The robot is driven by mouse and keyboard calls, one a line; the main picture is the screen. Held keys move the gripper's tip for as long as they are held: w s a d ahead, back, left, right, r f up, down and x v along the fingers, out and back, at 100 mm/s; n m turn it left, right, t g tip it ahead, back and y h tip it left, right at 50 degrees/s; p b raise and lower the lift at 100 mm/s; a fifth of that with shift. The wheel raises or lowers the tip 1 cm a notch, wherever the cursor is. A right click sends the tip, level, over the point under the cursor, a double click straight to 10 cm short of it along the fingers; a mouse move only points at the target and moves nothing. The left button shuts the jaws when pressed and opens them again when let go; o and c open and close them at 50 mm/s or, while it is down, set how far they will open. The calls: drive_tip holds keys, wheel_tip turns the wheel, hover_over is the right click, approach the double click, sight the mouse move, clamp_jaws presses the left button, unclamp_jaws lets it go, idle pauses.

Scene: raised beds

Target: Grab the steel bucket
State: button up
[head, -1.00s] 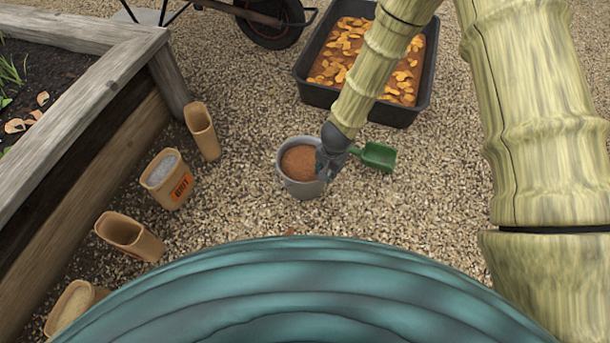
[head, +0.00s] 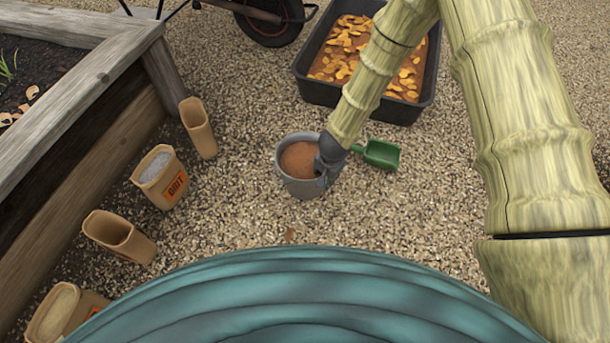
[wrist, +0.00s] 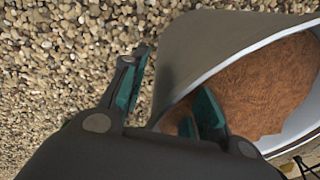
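The steel bucket (head: 298,188) stands upright on the gravel and holds brown, soil-like material (head: 299,160). My gripper (head: 326,174) is at its right rim in the head view. In the wrist view, the bucket's grey wall (wrist: 200,42) runs between the two fingers of my gripper (wrist: 172,78). One finger is outside the wall, with gravel showing around it. The other is inside the rim, beside the brown fill. The fingers are spread apart with a gap to the wall, so the gripper is open around the rim.
A green scoop (head: 381,154) lies just right of the bucket. A black tray (head: 312,90) with orange pieces sits behind. Several tan bags, one marked GRIT (head: 160,178), line the wooden raised bed (head: 95,165) at left. A wheelbarrow wheel (head: 270,22) is at the back. Gravel in front is clear.

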drive_tip(key=shift+c, duration=0.3)
clamp_jaws()
drive_tip(key=shift+r, duration=0.1)
